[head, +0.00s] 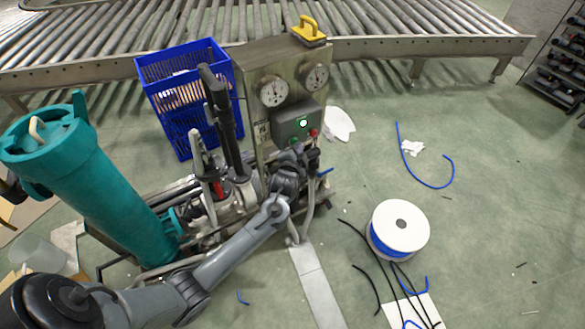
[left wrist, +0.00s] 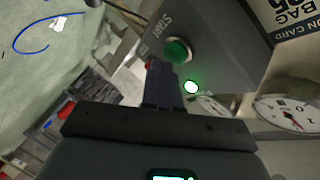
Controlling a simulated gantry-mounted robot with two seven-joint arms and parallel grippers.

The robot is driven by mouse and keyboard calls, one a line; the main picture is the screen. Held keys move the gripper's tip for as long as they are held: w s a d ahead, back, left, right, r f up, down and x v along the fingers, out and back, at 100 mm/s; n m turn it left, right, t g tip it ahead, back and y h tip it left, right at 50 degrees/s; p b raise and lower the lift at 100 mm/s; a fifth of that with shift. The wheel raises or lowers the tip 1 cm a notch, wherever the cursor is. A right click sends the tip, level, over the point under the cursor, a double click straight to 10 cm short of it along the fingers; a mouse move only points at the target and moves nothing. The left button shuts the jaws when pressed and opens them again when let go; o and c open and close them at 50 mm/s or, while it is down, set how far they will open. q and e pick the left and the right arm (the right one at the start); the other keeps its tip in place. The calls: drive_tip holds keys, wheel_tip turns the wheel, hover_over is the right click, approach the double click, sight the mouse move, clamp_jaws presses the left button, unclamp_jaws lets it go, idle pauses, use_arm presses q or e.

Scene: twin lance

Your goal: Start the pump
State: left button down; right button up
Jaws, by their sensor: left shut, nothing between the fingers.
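The grey pump control box (head: 283,124) is mounted on a metal panel below two dial gauges. In the left wrist view its green button (left wrist: 178,51), labelled START, stands beside a glowing green lamp (left wrist: 191,87). The lamp also glows in the head view (head: 303,123). A red button (head: 314,133) is on the box's right side. My left gripper (left wrist: 161,66) is shut and empty, its fingertips right by the green button's edge; I cannot tell whether they touch it. In the head view the left gripper (head: 298,150) is just below the box. My right gripper is not in view.
A teal cylinder (head: 85,180) and pump pipework stand left of the panel. A blue crate (head: 185,95) is behind, before a roller conveyor (head: 420,45). A cable spool (head: 400,228) and loose hoses lie on the floor at right. The floor right of the panel is mostly clear.

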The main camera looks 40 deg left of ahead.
use_arm(q)
drive_tip(key=shift+d, duration=0.1)
drive_tip(key=shift+s+d+p, duration=0.3)
drive_tip(key=shift+d+p, duration=0.45)
drive_tip(key=shift+d, duration=0.2)
drive_tip(key=shift+s+d+p, duration=0.25)
drive_tip(key=shift+d+p, duration=0.55)
drive_tip(key=shift+d, duration=0.15)
drive_tip(key=shift+s+d+p, duration=0.3)
drive_tip(key=shift+d+p, duration=0.45)
drive_tip(key=shift+d, duration=0.2)
drive_tip(key=shift+f, duration=0.1)
